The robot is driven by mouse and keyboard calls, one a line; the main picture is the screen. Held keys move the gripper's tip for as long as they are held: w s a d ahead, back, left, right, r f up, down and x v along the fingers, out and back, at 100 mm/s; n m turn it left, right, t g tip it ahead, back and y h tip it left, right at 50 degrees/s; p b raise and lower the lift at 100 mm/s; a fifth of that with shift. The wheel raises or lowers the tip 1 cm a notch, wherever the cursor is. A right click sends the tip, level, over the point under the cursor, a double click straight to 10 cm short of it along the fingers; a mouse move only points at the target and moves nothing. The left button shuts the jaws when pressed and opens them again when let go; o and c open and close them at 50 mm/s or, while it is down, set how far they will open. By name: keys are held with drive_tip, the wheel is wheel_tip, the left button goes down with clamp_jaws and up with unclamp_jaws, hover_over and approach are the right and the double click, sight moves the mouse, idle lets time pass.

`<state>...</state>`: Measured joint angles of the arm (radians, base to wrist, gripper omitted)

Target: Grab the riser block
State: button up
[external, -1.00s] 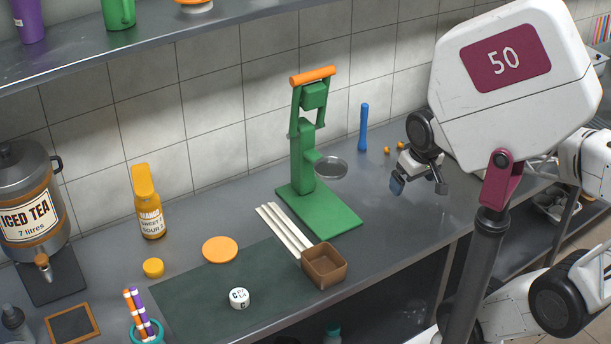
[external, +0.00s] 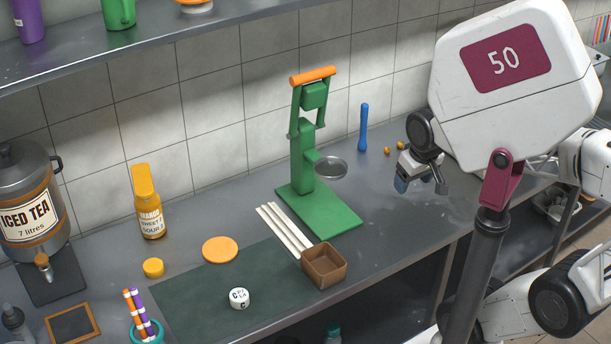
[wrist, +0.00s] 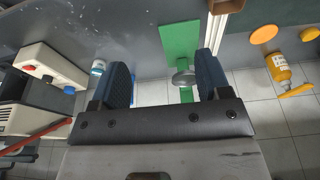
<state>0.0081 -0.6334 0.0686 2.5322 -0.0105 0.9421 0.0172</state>
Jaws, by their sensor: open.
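My gripper (external: 421,184) is open and empty above the right part of the counter, right of the green press. Its two dark fingers stand apart in the wrist view (wrist: 164,72), with nothing between their tips. A brown square block-like piece (external: 324,265) with a hollow top sits at the counter's front edge, left of my gripper and well apart from it. Part of it shows at the top of the wrist view (wrist: 222,6). I cannot tell for sure whether this is the riser block; no other plain block is clear.
The green press (external: 302,160) stands between the brown piece and the wall, with a round metal dish (external: 331,168) at its side. Pale sticks (external: 284,230) lie beside the brown piece. The counter below my gripper looks clear.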

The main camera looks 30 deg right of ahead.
drive_tip(key=shift+a, duration=0.1)
drive_tip(key=w+a+f+m+y, duration=0.45)
drive_tip(key=w+a, duration=0.75)
drive_tip(key=a, duration=0.3)
drive_tip(key=w+a+f+m+y, duration=0.3)
drive_tip(key=w+a+m+y, duration=0.25)
drive_tip(key=w+a, duration=0.85)
drive_tip(key=w+a+f+m+t+y, duration=0.1)
drive_tip(key=w+a+f+m+y, duration=0.25)
drive_tip(key=a+f+m, duration=0.6)
drive_tip(key=m+t+h, duration=0.1)
drive_tip(key=m+t, duration=0.1)
drive_tip(key=m, duration=0.1)
approach(156, 265)
drive_tip(key=shift+x, duration=1)
drive_tip(key=shift+x, duration=1.3)
drive_tip(key=shift+x, duration=2.6)
